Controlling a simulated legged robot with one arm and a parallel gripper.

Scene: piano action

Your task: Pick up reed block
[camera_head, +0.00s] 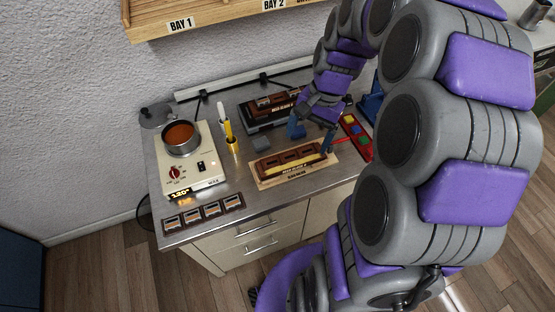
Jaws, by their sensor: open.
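A dark brown block (281,165) with a pale yellow front strip and small lettering lies on a light wooden board (263,182) near the front of the metal worktop. The lettering is too small to read surely, but the block looks like a reed block. A similar dark brown block (263,108) with lettering sits in a black holder behind it. My gripper (312,138) is open, its two blue fingers pointing down and spread apart. It hangs above and behind the front block's right half, apparently empty. I cannot tell whether a finger touches anything.
A hot plate (208,170) with a pot (181,138) stands at left. A yellow-handled brush (229,130) stands in a brass cup (234,146) beside a small grey block (261,144). A red tray (356,137) is right of my gripper. Dark tiles (204,214) line the front-left edge.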

